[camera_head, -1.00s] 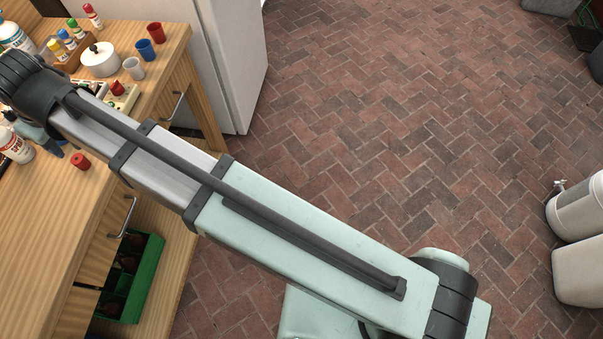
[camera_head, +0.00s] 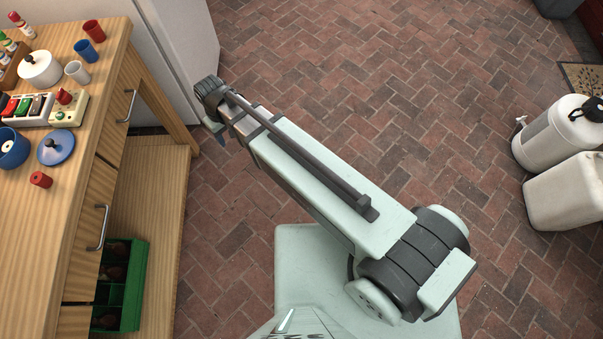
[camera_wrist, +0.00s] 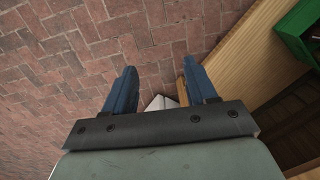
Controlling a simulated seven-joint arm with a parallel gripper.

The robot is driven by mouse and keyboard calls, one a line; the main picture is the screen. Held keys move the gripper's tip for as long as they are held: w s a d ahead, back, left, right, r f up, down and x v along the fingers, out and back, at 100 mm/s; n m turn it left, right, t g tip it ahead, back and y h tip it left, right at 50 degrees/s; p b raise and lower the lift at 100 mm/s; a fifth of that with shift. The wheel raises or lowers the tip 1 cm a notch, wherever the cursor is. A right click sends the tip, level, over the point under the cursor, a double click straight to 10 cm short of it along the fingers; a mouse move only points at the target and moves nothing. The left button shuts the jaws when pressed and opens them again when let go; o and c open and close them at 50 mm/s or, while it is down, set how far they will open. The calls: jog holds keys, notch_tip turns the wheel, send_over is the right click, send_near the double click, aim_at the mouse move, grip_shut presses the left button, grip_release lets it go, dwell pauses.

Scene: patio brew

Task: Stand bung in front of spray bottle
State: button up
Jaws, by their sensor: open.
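A small red cylinder (camera_head: 40,179), which looks like the bung, lies or stands alone on the wooden counter near its front edge. No spray bottle shows in the frames from now. My gripper (camera_wrist: 163,82) is open and empty, its two blue fingers apart over the brick floor in the wrist view. In the head view my arm's end is off the counter to its right, and the fingers are mostly hidden behind the wrist.
A green crate (camera_head: 122,285) sits on the lower shelf. White canisters (camera_head: 552,135) stand at right. The floor between is clear.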

jog(key=s+d+f+m+g, duration=0.1)
jog(key=s+d+f, duration=0.1)
jog(key=d+f, duration=0.45)
jog(key=s+d+f+m+g+h, duration=0.15)
jog(key=d+f, duration=0.25)
jog(key=d, duration=0.6)
jog(key=s+d+f+m+g+y, duration=0.1)
jog(key=s+d+f+m, duration=0.15)
jog(key=d+f, duration=0.4)
jog(key=s+d+f+m+g, duration=0.1)
jog(key=s+d+f, duration=0.1)
jog(key=s+d, duration=0.5)
jog(key=s+d+f+m+g, duration=0.1)
jog(key=s+d+f+m, duration=0.1)
jog(key=s+d, duration=0.6)
jog(key=shift+s+f+m+g, duration=0.35)
jog(key=shift+s+f, duration=0.35)
jog(key=shift+s, duration=0.4)
